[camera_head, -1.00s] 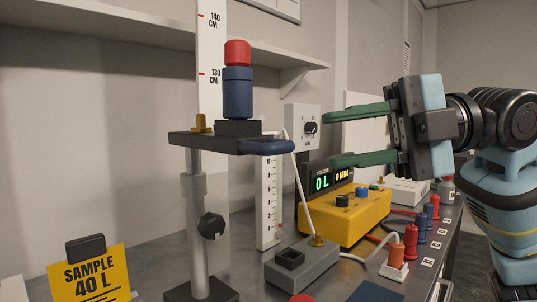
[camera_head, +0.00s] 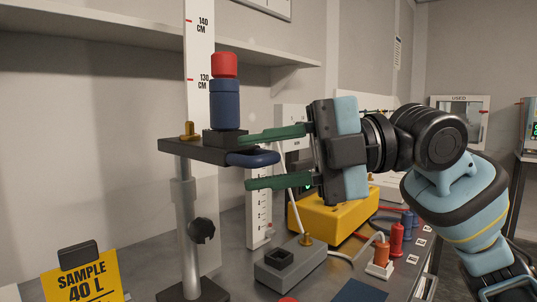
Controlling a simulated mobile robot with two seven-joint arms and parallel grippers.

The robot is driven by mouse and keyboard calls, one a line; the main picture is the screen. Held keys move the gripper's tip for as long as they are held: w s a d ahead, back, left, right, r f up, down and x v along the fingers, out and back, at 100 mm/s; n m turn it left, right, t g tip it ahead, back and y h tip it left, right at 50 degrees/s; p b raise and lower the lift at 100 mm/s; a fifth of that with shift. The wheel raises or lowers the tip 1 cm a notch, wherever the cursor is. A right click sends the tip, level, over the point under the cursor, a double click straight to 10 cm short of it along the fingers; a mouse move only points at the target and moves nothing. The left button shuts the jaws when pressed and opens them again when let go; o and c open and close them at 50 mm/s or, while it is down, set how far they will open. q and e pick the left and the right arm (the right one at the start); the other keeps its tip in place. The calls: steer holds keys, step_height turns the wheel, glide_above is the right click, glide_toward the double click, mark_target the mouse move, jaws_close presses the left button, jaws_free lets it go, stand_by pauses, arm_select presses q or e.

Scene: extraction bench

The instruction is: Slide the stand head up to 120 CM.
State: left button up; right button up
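The stand head (camera_head: 195,151) is a dark platform on a grey metal post (camera_head: 187,220). It carries a blue bottle (camera_head: 225,104) with a red cap, a gold pointer (camera_head: 189,131) and a blue handle (camera_head: 253,159) on its right side. A white CM scale (camera_head: 199,60) behind it shows 140 and 130; the pointer sits below the 130 mark, and the part lower down is hidden by the head. My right gripper (camera_head: 248,160) is open, one green finger above the handle and one below, with visible gaps. Contact cannot be told. My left gripper is not in view.
A black knob (camera_head: 202,230) is on the post. A yellow "SAMPLE 40 L" card (camera_head: 80,281) stands at front left. A yellow meter box (camera_head: 325,218), a grey block (camera_head: 290,268) and an orange plug (camera_head: 380,255) with cables are on the bench. A shelf (camera_head: 100,37) runs behind.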

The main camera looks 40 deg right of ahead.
jaws_close()
steer(key=shift+f, duration=0.25)
stand_by(0.3)
jaws_free()
